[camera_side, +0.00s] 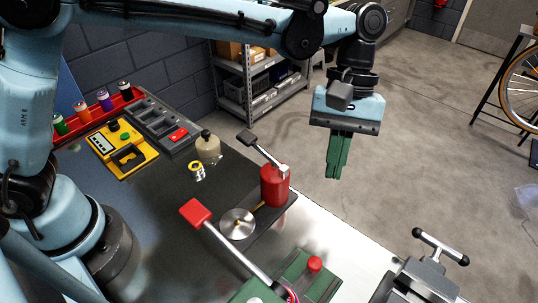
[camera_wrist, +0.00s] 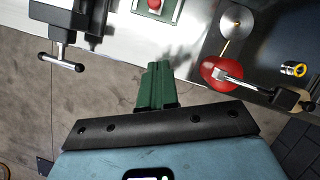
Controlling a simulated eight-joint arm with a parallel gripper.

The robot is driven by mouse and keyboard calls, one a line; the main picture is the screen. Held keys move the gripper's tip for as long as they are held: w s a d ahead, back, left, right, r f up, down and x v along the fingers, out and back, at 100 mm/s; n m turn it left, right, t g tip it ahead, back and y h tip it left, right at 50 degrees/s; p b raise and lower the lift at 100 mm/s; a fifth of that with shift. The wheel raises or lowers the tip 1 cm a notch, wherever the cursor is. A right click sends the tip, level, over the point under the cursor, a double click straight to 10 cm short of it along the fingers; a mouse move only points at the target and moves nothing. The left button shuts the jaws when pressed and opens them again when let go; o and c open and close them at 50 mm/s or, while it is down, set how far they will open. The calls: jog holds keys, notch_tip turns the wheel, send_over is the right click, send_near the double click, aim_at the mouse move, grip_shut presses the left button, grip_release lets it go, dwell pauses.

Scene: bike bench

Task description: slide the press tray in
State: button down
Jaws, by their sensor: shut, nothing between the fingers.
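A green press (camera_side: 255,290) stands at the bottom edge of the side view, partly cut off, with a long red-ended lever rising to the left. A green tray-like part with a red knob (camera_side: 314,264) sits at its right side. The red knob also shows at the top edge of the wrist view (camera_wrist: 155,4); most of the press is out of that frame. I cannot tell how far in the tray is. My gripper (camera_side: 333,176) has green fingers, shut and empty, pointing down beyond the bench edge. In the wrist view the fingertips (camera_wrist: 158,66) are apart from the knob.
A red oil can (camera_side: 274,186) and a metal disc (camera_side: 238,224) stand near the bench edge. A vise (camera_side: 425,278) is at lower right. The floor beyond the bench is clear around my gripper.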

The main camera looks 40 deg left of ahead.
jog(key=x, duration=1)
jog(key=shift+s+d, duration=0.25)
jog(key=shift+s, duration=0.25)
jog(key=shift+s+d, duration=0.3)
jog(key=shift+s, duration=0.25)
jog(key=shift+s+d, duration=0.35)
jog(key=shift+s, duration=0.3)
jog(key=s, duration=0.5)
jog(key=shift+s, duration=0.15)
